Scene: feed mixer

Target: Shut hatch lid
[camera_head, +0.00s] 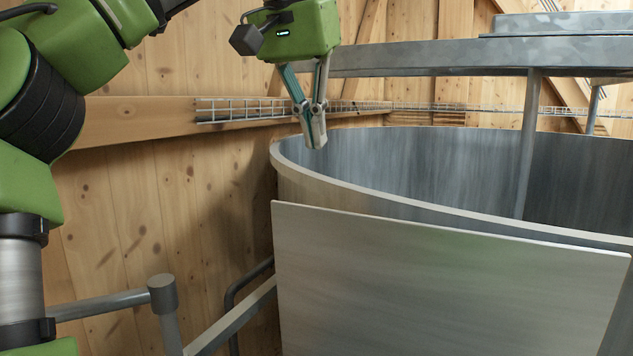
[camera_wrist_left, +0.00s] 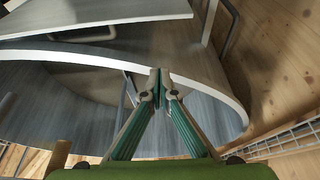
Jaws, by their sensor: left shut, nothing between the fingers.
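The hatch lid appears to be the flat grey metal panel (camera_head: 440,285) on the near outer side of the round mixer tub (camera_head: 400,198). Its top edge is just below the tub rim, and its lower part runs out of the picture. In the left wrist view the panel (camera_wrist_left: 95,17) lies at the top left, with a gap between its edge and the rim. My left gripper (camera_head: 316,143) is shut and empty, pointing down by the tub's far left rim. In the left wrist view its fingertips (camera_wrist_left: 161,78) overlap the rim; contact cannot be told. The right gripper is not in view.
A grey beam (camera_head: 430,58) crosses above the tub, with a post (camera_head: 530,140) below it. A wooden wall (camera_head: 150,210) with a wire cable tray (camera_head: 245,109) stands behind. Grey railings (camera_head: 163,293) are at the lower left. The space above the panel is clear.

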